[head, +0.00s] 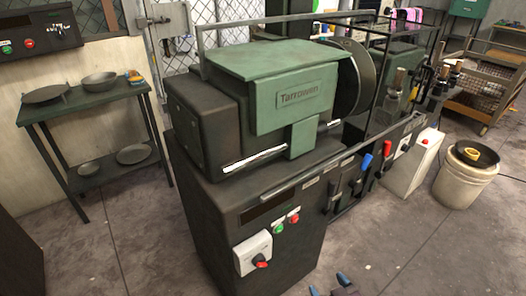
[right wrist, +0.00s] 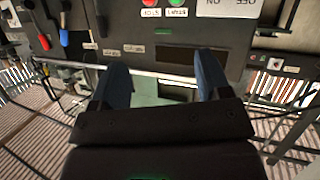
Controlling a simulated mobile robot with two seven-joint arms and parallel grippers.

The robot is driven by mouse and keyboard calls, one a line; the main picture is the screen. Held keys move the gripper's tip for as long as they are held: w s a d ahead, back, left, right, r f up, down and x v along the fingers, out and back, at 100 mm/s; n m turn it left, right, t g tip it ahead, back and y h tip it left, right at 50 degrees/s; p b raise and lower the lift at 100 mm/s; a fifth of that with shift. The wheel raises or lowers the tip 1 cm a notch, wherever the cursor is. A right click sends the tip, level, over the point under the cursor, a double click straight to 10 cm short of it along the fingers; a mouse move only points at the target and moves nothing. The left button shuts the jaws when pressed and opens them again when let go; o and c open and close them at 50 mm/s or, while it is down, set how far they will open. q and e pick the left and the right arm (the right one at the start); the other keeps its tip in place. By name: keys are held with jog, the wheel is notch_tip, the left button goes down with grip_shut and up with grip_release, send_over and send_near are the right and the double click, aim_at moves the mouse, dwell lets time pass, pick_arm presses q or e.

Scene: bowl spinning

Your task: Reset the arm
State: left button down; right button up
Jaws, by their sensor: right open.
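My right gripper (head: 329,286) shows only as blue fingertips at the bottom edge of the head view, in front of the machine's base. In the right wrist view my right gripper (right wrist: 163,78) has its two blue fingers spread apart with nothing between them. The green and black "Tarrowen" spinning machine (head: 300,95) stands in the middle of the head view. Its front panel (right wrist: 180,45) appears upside down beyond the fingers in the right wrist view. A bar (right wrist: 155,74) crosses behind the gap between them. My left gripper is out of view.
A green side table (head: 85,103) with several metal bowls and plates stands at the left. A white bucket (head: 463,185) and a wire cart (head: 485,85) are at the right. Red and blue levers (head: 366,162) stick out of the machine's front. The floor in front is clear.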

jog(key=s+d+r+m+g+h+p, duration=0.1)
jog(key=s+d+m+h, duration=0.1)
jog(key=s+d, duration=0.3)
jog(key=s+d+r+m+g+h+p, duration=0.1)
jog(key=s+d, duration=0.5)
jog(key=s, duration=0.6)
jog(key=shift+s+m+h+p, duration=0.2)
jog(key=shift+m+h+p, duration=0.2)
jog(key=shift+p, duration=0.25)
jog(key=shift+c, duration=0.4)
